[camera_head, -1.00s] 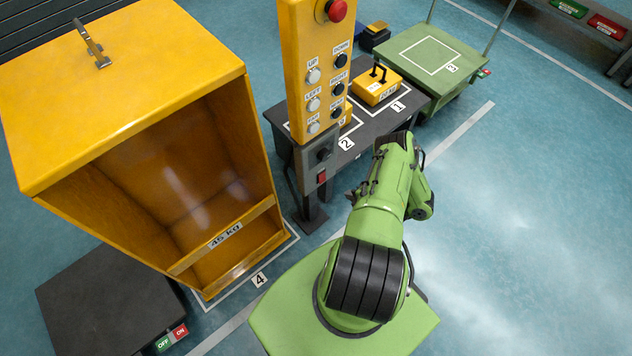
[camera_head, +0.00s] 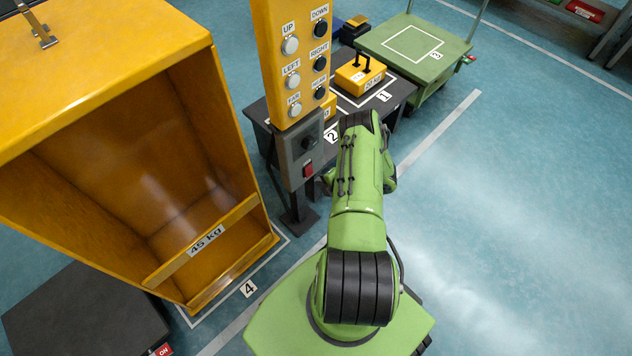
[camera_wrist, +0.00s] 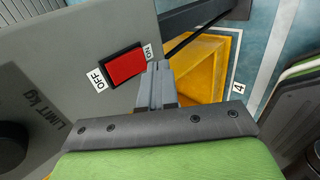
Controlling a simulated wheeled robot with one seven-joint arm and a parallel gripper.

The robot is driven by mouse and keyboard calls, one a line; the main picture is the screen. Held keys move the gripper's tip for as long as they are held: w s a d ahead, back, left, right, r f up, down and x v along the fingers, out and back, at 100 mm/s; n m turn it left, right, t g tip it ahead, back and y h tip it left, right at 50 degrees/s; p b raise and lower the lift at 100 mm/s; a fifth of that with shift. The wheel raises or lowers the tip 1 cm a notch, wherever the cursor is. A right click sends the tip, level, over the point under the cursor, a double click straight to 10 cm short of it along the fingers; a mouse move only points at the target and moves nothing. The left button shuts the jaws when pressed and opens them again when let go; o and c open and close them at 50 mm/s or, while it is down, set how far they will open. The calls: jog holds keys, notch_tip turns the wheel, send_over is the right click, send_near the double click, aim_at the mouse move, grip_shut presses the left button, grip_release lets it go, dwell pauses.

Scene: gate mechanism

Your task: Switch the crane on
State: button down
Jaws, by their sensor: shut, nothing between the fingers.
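The crane's control post (camera_head: 289,65) is a tall yellow panel with UP, DOWN, LEFT, RIGHT and other buttons. Below them is a grey box (camera_head: 298,150) with a dark knob and a small red switch (camera_head: 308,169). In the wrist view the red rocker switch (camera_wrist: 126,66) lies between the labels OFF and ON, close in front of my gripper (camera_wrist: 157,75). My gripper is shut and empty, its fingertips beside the ON end of the switch. I cannot tell whether they touch it.
A large open yellow 45 kg box (camera_head: 120,190) stands at left on area 4. A dark table (camera_head: 398,95) with a small yellow weight (camera_head: 358,76) is behind the post. A green cart (camera_head: 415,45) stands farther back. The floor at right is clear.

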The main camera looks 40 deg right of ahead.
aim_at(310, 172)
jog(key=shift+w+b, duration=0.35)
jog(key=shift+w, duration=1.1)
jog(key=shift+w+f, duration=0.1)
jog(key=shift+w+f, duration=0.1)
jog(key=shift+w, duration=0.05)
jog(key=shift+r+p, duration=0.9)
